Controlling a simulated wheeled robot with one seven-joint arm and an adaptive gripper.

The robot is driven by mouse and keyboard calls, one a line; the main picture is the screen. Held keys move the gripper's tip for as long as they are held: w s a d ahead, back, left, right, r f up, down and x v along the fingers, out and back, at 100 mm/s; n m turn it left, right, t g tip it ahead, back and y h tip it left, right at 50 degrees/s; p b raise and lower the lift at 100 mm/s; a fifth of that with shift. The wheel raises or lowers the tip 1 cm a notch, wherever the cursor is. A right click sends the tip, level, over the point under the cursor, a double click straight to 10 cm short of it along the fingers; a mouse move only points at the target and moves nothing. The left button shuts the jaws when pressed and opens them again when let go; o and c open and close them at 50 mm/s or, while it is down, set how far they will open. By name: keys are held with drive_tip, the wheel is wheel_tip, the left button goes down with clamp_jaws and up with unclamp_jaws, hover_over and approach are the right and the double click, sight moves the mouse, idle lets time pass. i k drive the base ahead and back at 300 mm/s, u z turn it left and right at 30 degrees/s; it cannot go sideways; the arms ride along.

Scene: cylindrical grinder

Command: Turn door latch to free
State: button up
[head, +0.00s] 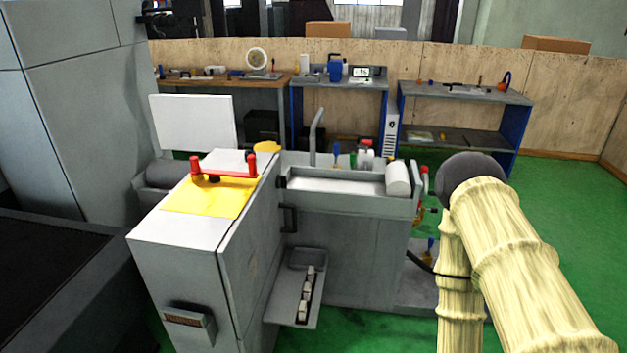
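The grey cabinet-like machine (185,262) stands in the centre left. A red bar handle (222,173) on two upright red posts sits on a yellow plate (190,198) on its top. A small dark handle (289,219) is on the front of the grey body behind it. I cannot tell which part is the door latch, or whether it is turned. My arm, in a pale ribbed cover with a dark grey joint, rises at the right. My gripper is not in view.
A sink-like trough (335,184) with a white roll (398,178) adjoins the machine. A small open tray (292,308) juts out low in front. Benches (462,93) line the back wall. Green floor (570,190) is clear at the right. A dark surface (55,275) fills the lower left.

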sight(281, 180)
drive_tip(key=z, duration=0.15)
drive_tip(key=i, duration=0.95)
drive_tip(key=u, duration=0.55)
